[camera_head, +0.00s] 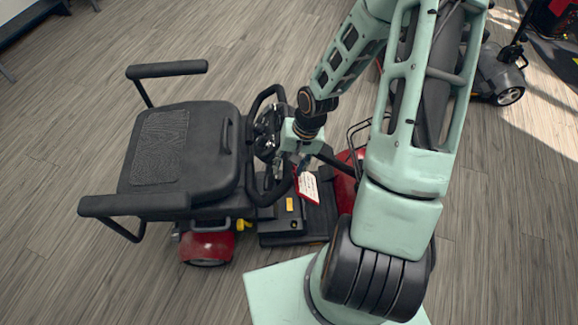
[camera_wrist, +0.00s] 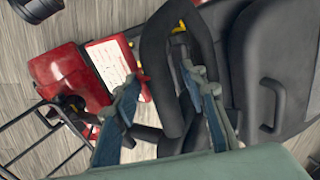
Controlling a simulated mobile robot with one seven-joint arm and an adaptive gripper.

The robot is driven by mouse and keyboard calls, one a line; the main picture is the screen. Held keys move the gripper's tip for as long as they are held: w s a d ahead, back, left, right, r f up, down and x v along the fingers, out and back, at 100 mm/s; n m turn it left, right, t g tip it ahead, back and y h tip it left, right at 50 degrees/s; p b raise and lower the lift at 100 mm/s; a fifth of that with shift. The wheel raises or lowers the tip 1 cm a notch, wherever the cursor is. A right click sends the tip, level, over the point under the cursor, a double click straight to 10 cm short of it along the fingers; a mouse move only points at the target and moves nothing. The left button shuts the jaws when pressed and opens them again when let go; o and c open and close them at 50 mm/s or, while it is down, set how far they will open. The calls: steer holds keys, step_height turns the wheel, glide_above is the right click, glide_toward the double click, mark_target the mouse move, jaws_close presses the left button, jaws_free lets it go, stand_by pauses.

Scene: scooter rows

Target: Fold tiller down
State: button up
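The red and black scooter stands below my arm. Its tiller (camera_head: 334,161) slopes up from the red front toward the seat, with black looped handlebars (camera_head: 268,94) at its head. In the wrist view a black handlebar loop (camera_wrist: 152,55) lies between and beyond my fingers. My gripper (camera_head: 301,160) is over the tiller head; its blue fingers (camera_wrist: 160,76) stand apart in the wrist view. I cannot tell whether either finger touches the bar. My wrist partly hides the tiller head.
The scooter's black seat (camera_head: 180,150) with raised armrests is close left of the tiller. A wire basket (camera_wrist: 45,135) is at the front end. Another scooter (camera_head: 495,75) stands at upper right. The wooden floor (camera_head: 90,270) is clear at lower left.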

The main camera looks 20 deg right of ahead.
jaws_close()
steer(key=shift+r, duration=0.1)
steer(key=shift+s+d+r+p, duration=0.1)
steer(key=shift+d+r+p, duration=0.7)
steer(key=shift+p, duration=0.3)
steer(key=shift+s+d+r, duration=0.1)
steer(key=shift+d, duration=0.3)
